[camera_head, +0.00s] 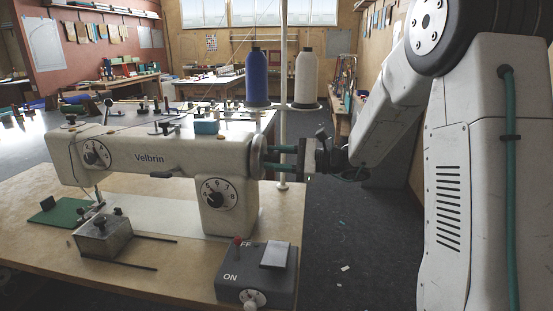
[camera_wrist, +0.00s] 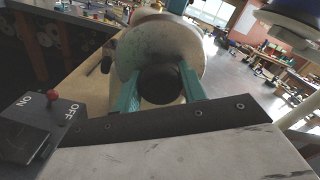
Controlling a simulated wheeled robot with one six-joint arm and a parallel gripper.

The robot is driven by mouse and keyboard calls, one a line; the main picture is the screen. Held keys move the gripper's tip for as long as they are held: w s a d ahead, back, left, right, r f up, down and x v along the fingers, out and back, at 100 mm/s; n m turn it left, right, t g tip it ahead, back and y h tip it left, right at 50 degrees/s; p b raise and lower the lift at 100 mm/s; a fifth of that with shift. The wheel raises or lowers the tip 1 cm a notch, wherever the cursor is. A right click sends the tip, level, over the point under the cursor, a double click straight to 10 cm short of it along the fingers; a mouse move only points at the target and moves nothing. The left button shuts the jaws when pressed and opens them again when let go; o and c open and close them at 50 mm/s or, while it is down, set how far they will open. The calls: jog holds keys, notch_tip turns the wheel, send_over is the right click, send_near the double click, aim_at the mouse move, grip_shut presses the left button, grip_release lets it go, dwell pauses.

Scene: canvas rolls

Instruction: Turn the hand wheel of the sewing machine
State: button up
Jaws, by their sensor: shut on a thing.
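The cream sewing machine (camera_head: 155,162), marked Velbrin, stands on a wooden table. My gripper (camera_head: 281,158) reaches in from the right at the machine's right end. In the wrist view its two teal fingers (camera_wrist: 160,100) lie on both sides of the dark round hand wheel (camera_wrist: 160,84) and are shut on it. A large pale round end of the machine (camera_wrist: 160,45) shows behind the wheel. In the head view the wheel is mostly hidden by the fingers and the machine's end. How far the wheel is turned cannot be told.
A grey control box (camera_head: 256,276) with ON marking, a red-tipped lever and a dial sits at the table's front right. A blue thread cone (camera_head: 257,78) and a white one (camera_head: 307,77) stand behind the machine. The floor right of the table (camera_head: 345,235) is mostly clear.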

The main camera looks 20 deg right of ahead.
jog(key=o, duration=1)
jog(key=shift+c, duration=0.2)
jog(key=v, duration=0.7)
jog(key=shift+s+d, duration=0.2)
jog(key=shift+d, duration=0.15)
